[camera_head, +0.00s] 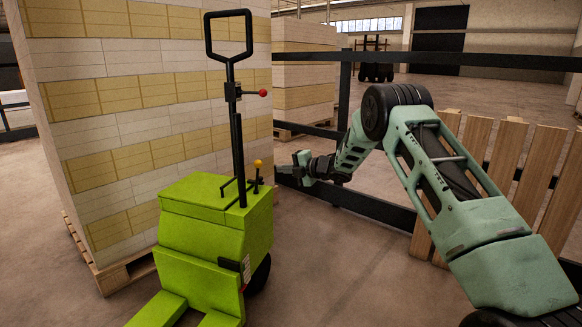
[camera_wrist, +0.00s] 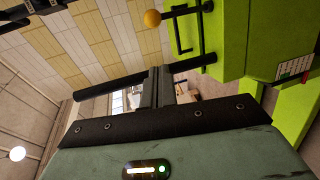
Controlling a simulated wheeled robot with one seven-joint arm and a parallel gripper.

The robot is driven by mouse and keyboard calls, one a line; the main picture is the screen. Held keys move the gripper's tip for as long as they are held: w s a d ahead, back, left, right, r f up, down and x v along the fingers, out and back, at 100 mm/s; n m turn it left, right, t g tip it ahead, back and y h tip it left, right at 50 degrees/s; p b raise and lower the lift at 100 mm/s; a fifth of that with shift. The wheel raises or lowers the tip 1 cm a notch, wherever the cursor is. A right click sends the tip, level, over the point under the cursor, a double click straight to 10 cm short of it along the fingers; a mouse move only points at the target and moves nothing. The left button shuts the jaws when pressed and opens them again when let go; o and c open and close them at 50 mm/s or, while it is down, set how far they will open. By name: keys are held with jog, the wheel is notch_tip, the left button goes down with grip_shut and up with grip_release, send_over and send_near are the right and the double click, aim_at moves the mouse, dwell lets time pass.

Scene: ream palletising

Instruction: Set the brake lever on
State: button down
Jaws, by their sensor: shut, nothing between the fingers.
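A bright green pallet truck (camera_head: 215,225) stands in the middle of the head view, with a black mast and loop handle (camera_head: 228,40). A short lever with a yellow ball knob (camera_head: 258,163) rises from its body; the knob also shows at the top of the wrist view (camera_wrist: 152,18). A lever with a red knob (camera_head: 263,93) juts right from the mast. I cannot tell by label which is the brake lever. My gripper (camera_head: 285,170) is just right of the yellow-knobbed lever in the head view, apparently apart from it. Its fingers (camera_wrist: 156,84) are shut and empty.
A tall stack of reams (camera_head: 120,110) on a wooden pallet stands behind and left of the truck. A dark rail fence (camera_head: 345,85) runs behind my arm. Upright wooden pallets (camera_head: 500,160) lean at the right. Floor is clear between truck and arm.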

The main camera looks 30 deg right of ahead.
jog(key=shift+v, duration=1.35)
jog(key=shift+a, duration=0.1)
